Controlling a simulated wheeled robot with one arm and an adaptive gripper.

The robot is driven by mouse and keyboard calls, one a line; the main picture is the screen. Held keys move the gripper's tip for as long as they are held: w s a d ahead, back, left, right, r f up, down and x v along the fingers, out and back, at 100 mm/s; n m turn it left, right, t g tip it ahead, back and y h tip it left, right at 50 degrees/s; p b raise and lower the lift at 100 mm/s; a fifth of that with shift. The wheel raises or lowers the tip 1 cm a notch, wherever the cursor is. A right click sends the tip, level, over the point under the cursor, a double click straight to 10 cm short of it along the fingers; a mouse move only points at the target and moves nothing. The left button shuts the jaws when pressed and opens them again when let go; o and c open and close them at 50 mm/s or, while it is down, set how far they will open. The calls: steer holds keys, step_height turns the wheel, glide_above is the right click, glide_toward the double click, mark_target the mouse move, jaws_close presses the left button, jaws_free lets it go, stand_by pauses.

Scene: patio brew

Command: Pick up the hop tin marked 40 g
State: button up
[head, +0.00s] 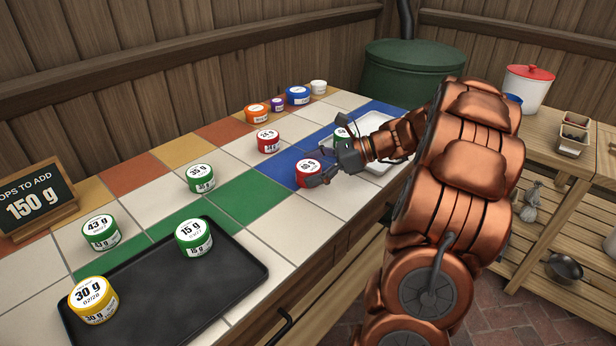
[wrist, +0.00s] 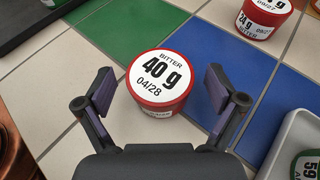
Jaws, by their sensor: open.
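The hop tin marked 40 g (wrist: 160,78) is red with a white lid label that reads "BITTER 40 g 04/28". It stands upright on the tiles, across a blue and a white tile. My gripper (wrist: 160,92) is open, with one finger on either side of the tin and visible gaps to it. In the head view the same red tin (head: 306,173) sits just at the tips of my gripper (head: 325,177), partly covered by a finger.
A red 24 g tin (wrist: 265,14) stands to the upper right. A white tray (head: 378,161) with a green tin (wrist: 307,166) lies to the right. A black tray (head: 205,255) holds yellow 30 g (head: 93,299) and green 15 g (head: 194,237) tins. Green 35 g (head: 201,178) and 43 g (head: 101,232) tins stand left.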

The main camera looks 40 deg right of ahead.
steer(key=shift+w+a+f, duration=0.2)
steer(key=shift+w+a, duration=0.05)
steer(key=shift+a, duration=0.1)
steer(key=c, duration=1.3)
steer(key=shift+o, duration=0.2)
steer(key=shift+r, duration=0.1)
